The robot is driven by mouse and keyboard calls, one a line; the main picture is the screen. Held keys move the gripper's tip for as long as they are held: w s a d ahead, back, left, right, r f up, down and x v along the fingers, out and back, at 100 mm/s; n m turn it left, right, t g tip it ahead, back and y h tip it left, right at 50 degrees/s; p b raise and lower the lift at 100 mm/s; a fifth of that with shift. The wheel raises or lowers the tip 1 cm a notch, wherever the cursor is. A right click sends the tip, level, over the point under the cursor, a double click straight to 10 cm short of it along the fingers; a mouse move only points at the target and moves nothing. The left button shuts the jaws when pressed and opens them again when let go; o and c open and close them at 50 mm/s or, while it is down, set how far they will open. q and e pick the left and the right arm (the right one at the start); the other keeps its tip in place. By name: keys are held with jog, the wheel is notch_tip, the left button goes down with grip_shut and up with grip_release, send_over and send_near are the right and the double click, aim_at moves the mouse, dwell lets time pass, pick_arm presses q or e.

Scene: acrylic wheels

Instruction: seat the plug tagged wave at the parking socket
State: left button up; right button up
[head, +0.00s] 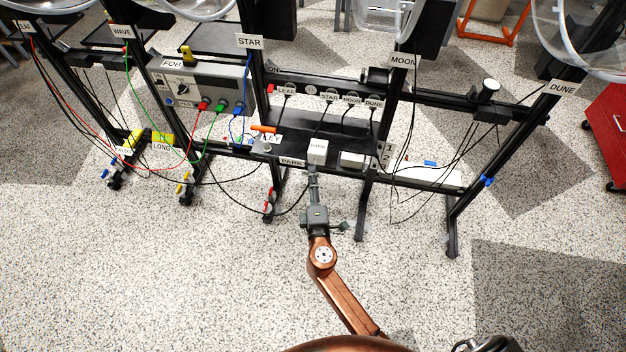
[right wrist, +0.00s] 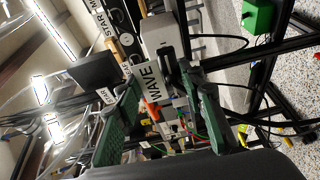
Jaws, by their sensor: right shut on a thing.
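My right gripper (head: 313,178) reaches up to the front of the white parking socket box (head: 317,152), by the PARK label (head: 292,162). In the right wrist view its green fingers (right wrist: 168,92) are shut around the plug carrying the white WAVE tag (right wrist: 149,87). The plug body is mostly hidden by the tag and fingers. The parking socket box (right wrist: 160,38) is just beyond the fingertips in that view. I cannot tell whether the plug touches the socket or is inside it. My left gripper is not in view.
A power strip (head: 312,92) with several labelled plugs runs behind the parking socket. A grey box (head: 203,88) with red, green and blue leads stands left. An orange-handled item (head: 264,129) lies near the parking socket. Black posts and hanging cables flank the area; the floor in front is open.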

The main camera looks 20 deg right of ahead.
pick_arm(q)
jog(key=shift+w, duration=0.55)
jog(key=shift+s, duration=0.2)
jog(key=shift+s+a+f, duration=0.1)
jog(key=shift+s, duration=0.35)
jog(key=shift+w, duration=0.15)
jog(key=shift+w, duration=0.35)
pick_arm(e)
jog(key=shift+w+d, duration=0.2)
jog(key=shift+w, duration=0.05)
jog(key=shift+w+d, duration=0.25)
jog(key=shift+w, duration=0.1)
jog(key=shift+w+d, duration=0.1)
jog(key=shift+w, duration=0.05)
